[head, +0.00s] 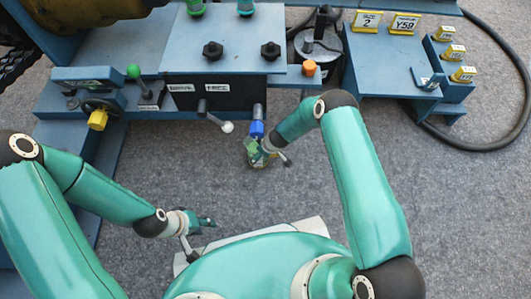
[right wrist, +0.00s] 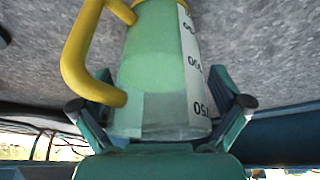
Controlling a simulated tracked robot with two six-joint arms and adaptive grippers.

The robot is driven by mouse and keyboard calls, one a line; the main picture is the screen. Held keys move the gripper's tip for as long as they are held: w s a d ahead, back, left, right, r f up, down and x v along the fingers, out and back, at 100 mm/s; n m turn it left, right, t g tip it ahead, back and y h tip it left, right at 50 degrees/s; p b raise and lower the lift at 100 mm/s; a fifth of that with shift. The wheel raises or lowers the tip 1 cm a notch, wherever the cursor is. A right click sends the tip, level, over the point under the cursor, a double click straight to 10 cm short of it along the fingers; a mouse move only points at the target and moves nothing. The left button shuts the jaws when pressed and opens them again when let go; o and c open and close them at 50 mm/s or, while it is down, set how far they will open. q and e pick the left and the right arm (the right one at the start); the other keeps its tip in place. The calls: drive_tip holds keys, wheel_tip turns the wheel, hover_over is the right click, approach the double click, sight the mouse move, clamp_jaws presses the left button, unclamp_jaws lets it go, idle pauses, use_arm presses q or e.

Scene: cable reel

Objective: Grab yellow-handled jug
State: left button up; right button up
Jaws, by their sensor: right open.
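The yellow-handled jug (right wrist: 152,62) fills the middle of the right wrist view. It is clear, with green contents and a white strip of dark markings; its clear end lies nearest the palm. Its yellow handle (right wrist: 78,55) is on the left side there. My right gripper (right wrist: 161,104) is open, with one finger on each side of the jug; I cannot tell whether they touch it. In the head view the right gripper (head: 258,152) mostly hides the jug, below the blue panel. My left gripper (head: 210,222) is at the lower middle, away from the jug; its jaw state is unclear.
The blue machine panel (head: 215,92) with black knobs and a white-tipped lever (head: 227,127) stands just behind the right gripper. A blue bench (head: 380,65) with yellow-labelled blocks is at the upper right. A black cable (head: 490,145) curves on the grey floor. Floor right of my right arm is clear.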

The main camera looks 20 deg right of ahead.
drive_tip(key=shift+w+f, duration=0.1)
drive_tip(key=shift+f, duration=0.05)
drive_tip(key=shift+a, duration=0.1)
drive_tip(key=c, duration=1.4)
drive_tip(key=shift+c, duration=0.3)
